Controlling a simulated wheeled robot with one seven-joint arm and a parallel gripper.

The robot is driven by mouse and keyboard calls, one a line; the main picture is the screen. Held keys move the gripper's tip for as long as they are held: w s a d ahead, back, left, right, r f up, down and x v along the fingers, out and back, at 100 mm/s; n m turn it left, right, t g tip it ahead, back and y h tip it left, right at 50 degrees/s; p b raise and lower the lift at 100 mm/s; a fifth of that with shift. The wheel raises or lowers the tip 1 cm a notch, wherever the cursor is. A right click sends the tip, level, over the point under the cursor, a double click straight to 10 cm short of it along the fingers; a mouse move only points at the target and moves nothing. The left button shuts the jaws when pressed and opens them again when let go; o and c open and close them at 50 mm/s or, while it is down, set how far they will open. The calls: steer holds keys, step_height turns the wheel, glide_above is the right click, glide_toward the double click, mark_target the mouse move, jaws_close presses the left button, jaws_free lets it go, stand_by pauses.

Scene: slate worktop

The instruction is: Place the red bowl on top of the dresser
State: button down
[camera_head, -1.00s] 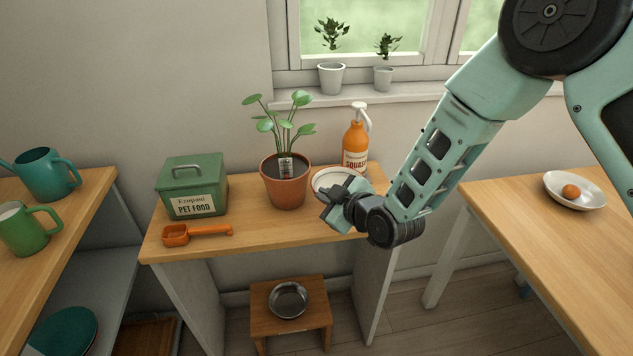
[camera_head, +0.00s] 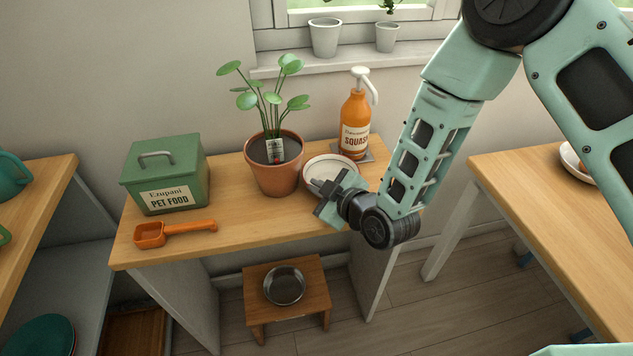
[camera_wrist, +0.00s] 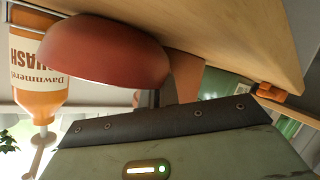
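A bowl (camera_head: 333,165) with a pale inside and a reddish rim stands upright at the right of the middle wooden top, partly hidden by my gripper. In the wrist view, which is upside down, its outside is red (camera_wrist: 105,50). My gripper (camera_head: 325,190) is low in front of the bowl, overlapping its near rim in the head view. The fingers are small and mostly hidden, so I cannot tell their opening or whether they touch the bowl. No furniture in view is clearly recognisable as the dresser.
An orange squash bottle (camera_head: 355,125) stands close behind the bowl, and a potted plant (camera_head: 277,175) is left of it. A green pet food box (camera_head: 165,178) and orange scoop (camera_head: 175,232) are farther left. A stool with a metal bowl (camera_head: 284,285) is below. Another table (camera_head: 530,190) stands right.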

stand_by(0.3)
steer(key=c, duration=1.6)
jaws_free()
steer(key=shift+f, duration=0.1)
steer(key=shift+c, duration=0.2)
steer(key=v, duration=1.2)
